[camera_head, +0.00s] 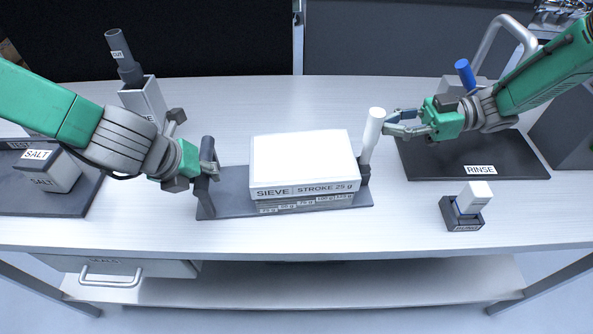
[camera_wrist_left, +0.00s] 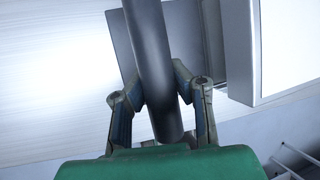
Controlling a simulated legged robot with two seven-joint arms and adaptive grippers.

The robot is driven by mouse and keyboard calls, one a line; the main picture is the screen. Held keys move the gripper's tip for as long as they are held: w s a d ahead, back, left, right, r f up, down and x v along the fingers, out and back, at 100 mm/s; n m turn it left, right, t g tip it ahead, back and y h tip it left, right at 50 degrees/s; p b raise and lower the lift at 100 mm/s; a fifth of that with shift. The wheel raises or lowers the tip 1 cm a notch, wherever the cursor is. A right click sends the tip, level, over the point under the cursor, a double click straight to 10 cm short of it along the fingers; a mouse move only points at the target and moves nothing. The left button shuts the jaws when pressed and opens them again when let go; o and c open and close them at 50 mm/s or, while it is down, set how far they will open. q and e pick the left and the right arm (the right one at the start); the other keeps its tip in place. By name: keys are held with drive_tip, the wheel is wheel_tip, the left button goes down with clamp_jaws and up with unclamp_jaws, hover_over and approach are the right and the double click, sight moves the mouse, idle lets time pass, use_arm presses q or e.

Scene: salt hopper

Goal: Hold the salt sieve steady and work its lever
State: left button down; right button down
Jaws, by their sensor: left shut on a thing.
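The sieve (camera_head: 303,163) is a white-topped box labelled "SIEVE | STROKE 25 g" on a dark base plate (camera_head: 235,180). A dark upright handle (camera_head: 204,190) stands at the plate's left end. My left gripper (camera_head: 206,168) is shut on this handle; in the left wrist view its fingers (camera_wrist_left: 158,88) press on both sides of the dark handle (camera_wrist_left: 150,45). A white lever (camera_head: 373,132) stands at the sieve's right side, leaning slightly right. My right gripper (camera_head: 388,124) is open just right of the lever, its fingers apart; whether a fingertip touches the lever I cannot tell.
A salt box (camera_head: 52,172) sits on a dark mat at left. A grey bin with a dark cylinder (camera_head: 118,45) stands behind my left arm. A dark rinse mat (camera_head: 500,150) lies at right, with a small white-topped block (camera_head: 474,197) in front.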

drive_tip(key=d+f, duration=0.2)
drive_tip(key=d, duration=0.4)
drive_tip(key=shift+w+d, duration=0.3)
drive_tip(key=shift+d, duration=0.1)
idle(0.3)
drive_tip(key=shift+f, duration=0.1)
idle(0.5)
drive_tip(key=d, duration=0.5)
drive_tip(key=a, duration=0.7)
drive_tip(key=shift+r, duration=0.4)
